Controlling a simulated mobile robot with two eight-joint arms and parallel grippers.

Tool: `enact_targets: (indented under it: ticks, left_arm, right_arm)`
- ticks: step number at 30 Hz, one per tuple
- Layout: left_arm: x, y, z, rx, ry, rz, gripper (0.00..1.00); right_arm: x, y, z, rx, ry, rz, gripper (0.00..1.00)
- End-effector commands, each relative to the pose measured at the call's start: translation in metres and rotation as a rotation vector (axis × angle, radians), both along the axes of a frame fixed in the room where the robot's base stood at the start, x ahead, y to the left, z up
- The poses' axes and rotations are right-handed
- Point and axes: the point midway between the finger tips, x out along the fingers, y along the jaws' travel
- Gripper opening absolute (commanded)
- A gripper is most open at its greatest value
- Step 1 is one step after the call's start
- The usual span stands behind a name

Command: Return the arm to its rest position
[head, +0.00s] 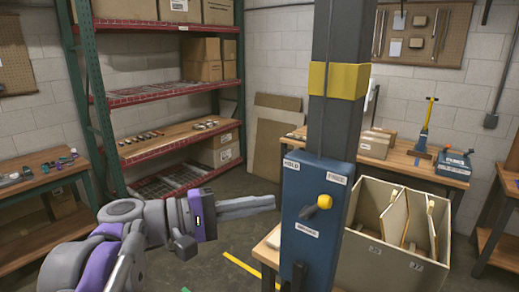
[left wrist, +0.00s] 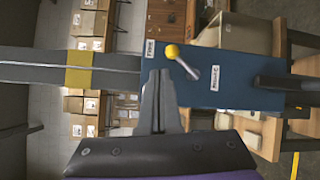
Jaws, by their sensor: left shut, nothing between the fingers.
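My left arm comes in from the lower left in the head view. Its gripper (head: 272,203) is shut and empty, pointing right toward the blue control box (head: 300,240). The box has a short lever with a yellow knob (head: 324,201) and labels around it. In the left wrist view, the closed fingers (left wrist: 158,75) lie just beside the yellow knob (left wrist: 172,51) in the picture, and the blue box (left wrist: 235,75) fills the background. I cannot tell whether fingers and knob touch there; in the head view they are apart. My right gripper is not seen.
A dark post with a yellow band (head: 338,80) rises from the blue box. A divided crate (head: 385,255) stands to its right. Red-shelved racking (head: 160,94) holds cartons at the back left. Workbenches stand left (head: 40,175) and back right (head: 440,170). Some floor (head: 215,262) is clear.

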Motion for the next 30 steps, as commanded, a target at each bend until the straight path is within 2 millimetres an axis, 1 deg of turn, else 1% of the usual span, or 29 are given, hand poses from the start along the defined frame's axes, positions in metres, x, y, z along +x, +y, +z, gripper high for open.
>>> enact_targets:
  ticks: [1,2,3,4,5,6,7,8,9,11,12,15,18,21,25,30]
  left_arm:
    - [-0.011,-0.002,-0.034,0.105,0.001,0.005,0.0]
    - [-0.017,-0.001,-0.056,0.175,0.0,0.011,0.0]
    - [-0.026,0.002,-0.085,0.273,-0.003,0.017,0.0]
    - [-0.033,0.005,-0.108,0.348,-0.007,0.02,0.0]
    - [-0.039,0.01,-0.13,0.424,-0.014,0.024,0.0]
    - [-0.048,0.017,-0.159,0.526,-0.025,0.027,0.0]
    - [-0.055,0.024,-0.18,0.603,-0.034,0.03,0.0]
    - [-0.062,0.032,-0.2,0.681,-0.046,0.031,0.0]
    - [-0.072,0.044,-0.228,0.787,-0.063,0.032,0.0]
    - [-0.085,0.065,-0.265,0.947,-0.096,0.031,0.0]
    - [-0.094,0.08,-0.287,1.051,-0.119,0.028,0.0]
    - [-0.112,0.115,-0.33,1.279,-0.182,0.017,0.0]
    - [-0.124,0.143,-0.357,1.453,-0.237,0.003,0.0]
    - [-0.132,0.161,-0.37,1.562,-0.275,-0.009,0.0]
    - [-0.135,0.17,-0.376,1.622,-0.297,-0.017,0.0]
    - [-0.135,0.171,-0.376,1.625,-0.298,-0.017,0.0]
  right_arm:
    - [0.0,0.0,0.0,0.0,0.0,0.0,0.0]
    - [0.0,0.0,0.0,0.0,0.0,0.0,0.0]
    - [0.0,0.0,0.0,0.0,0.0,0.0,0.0]
    - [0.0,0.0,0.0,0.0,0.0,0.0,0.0]
    - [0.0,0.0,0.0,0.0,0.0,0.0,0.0]
    - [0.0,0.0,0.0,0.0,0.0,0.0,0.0]
    - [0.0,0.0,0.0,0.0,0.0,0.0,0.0]
    - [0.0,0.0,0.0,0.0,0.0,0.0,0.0]
    - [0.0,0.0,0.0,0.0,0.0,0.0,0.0]
    - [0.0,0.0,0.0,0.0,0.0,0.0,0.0]
    - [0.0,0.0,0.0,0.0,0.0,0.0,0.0]
    - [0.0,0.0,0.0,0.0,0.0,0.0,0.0]
    - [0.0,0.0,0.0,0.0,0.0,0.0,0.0]
    - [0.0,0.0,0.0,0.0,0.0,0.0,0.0]
    - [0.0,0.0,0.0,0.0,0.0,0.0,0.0]
    - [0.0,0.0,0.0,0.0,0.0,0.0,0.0]
